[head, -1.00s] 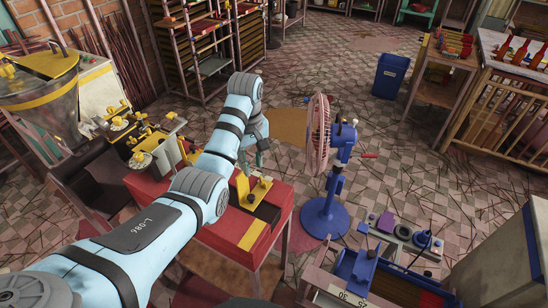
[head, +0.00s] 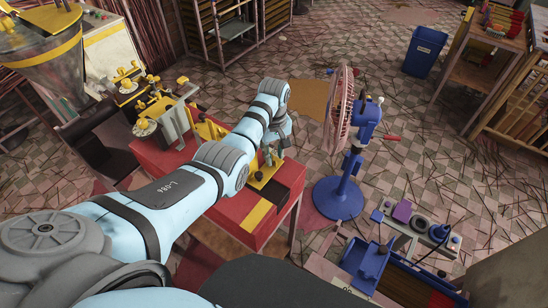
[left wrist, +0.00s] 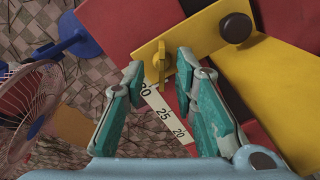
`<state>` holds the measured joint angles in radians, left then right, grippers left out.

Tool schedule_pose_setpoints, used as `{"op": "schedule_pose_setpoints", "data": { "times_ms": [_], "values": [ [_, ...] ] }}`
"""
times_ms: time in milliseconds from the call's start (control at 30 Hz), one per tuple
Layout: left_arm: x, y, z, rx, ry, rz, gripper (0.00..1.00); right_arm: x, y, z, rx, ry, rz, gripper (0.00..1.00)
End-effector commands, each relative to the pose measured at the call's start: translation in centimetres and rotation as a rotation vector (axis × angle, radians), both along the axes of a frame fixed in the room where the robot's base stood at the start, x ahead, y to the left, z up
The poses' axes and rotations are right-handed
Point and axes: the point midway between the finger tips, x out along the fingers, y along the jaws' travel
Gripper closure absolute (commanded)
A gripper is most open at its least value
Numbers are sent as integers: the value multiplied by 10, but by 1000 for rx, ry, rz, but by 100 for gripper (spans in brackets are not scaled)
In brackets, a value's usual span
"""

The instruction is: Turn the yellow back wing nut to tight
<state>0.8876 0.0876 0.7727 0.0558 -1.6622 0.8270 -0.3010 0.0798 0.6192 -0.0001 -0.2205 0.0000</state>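A yellow wing nut (left wrist: 161,62) stands on a yellow plate (left wrist: 203,32) in the left wrist view. A dark round knob (left wrist: 236,27) sits on the same plate, farther right. My left gripper (left wrist: 160,65) is open, with its two teal fingers on either side of the wing nut in the picture; I cannot tell whether they touch it. In the head view my left gripper (head: 270,157) is over the yellow fixture on the red table (head: 232,205) and partly hides it. My right gripper is not in view.
A pink-bladed fan on a blue stand (head: 342,198) is right of the red table. Yellow clamps and metal parts (head: 158,105) stand at the table's left. A white scale strip (left wrist: 163,112) lies beneath my fingers. Blue-and-grey equipment (head: 364,262) stands at front right.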

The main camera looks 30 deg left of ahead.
Motion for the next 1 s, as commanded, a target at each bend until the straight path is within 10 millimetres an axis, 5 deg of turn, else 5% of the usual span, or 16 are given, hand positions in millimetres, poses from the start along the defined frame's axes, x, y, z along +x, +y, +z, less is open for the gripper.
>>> {"op": "schedule_pose_setpoints", "data": {
  "times_ms": [333,500,1000],
  "values": [
    [0,0,-12,1,-1,0,74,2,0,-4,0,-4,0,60],
    [0,0,-12,1,-1,0,100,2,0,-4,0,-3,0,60],
    [0,0,-11,1,-1,-48,100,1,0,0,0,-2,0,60]
  ]
}}
